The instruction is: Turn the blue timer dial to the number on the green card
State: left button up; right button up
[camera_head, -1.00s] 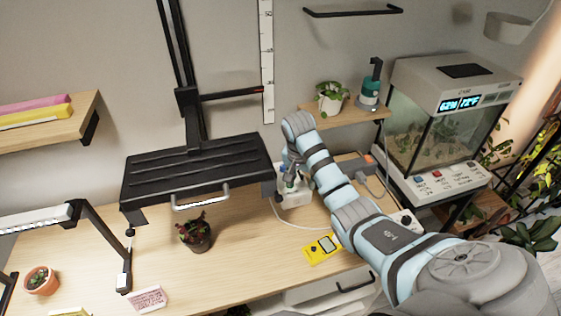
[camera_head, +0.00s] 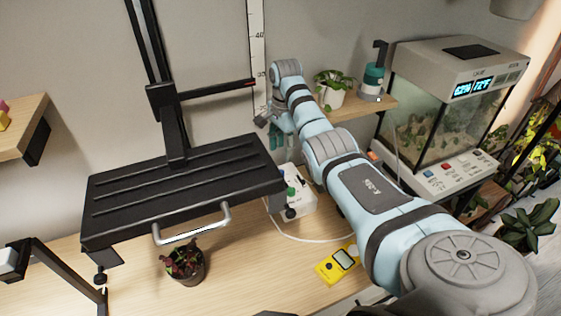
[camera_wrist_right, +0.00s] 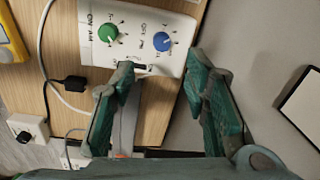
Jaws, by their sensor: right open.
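A white timer box (camera_head: 305,203) stands on the table beside the black raised shelf; it shows closer in the right wrist view (camera_wrist_right: 138,22). It carries a blue dial (camera_wrist_right: 161,42) and a green dial (camera_wrist_right: 108,34). The small marks around the dials are too blurred to read. My right gripper (camera_wrist_right: 160,68) is open and empty. Its teal fingers are apart, and the dials show beyond them with the blue dial between the finger directions. In the head view my arm partly hides the gripper and box. I see no green card. My left gripper is out of view.
The black shelf (camera_head: 180,190) with its metal handle overhangs the table left of the box. A yellow meter (camera_head: 338,264) lies in front, with a white cable near it. A dark red potted plant (camera_head: 186,262) stands under the shelf's front. A glass tank (camera_head: 440,120) is at right.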

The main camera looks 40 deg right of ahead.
jog(key=f, duration=0.2)
jog(key=f+b, duration=0.1)
jog(key=f, duration=0.2)
jog(key=shift+s+a+f, duration=0.1)
jog(key=shift+a, duration=0.1)
jog(key=f, duration=0.2)
jog(key=w+f+b, duration=0.1)
jog(key=f, duration=0.1)
jog(key=shift+w+d+f, duration=0.1)
jog(key=shift+w, duration=0.1)
jog(key=shift+s, duration=0.1)
jog(key=shift+s+r, duration=0.2)
jog(key=shift+s, duration=0.05)
jog(key=shift+c, duration=0.2)
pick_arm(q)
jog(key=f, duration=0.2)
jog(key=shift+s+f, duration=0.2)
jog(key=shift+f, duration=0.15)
pick_arm(e)
jog(key=shift+w, duration=0.1)
grip_shut()
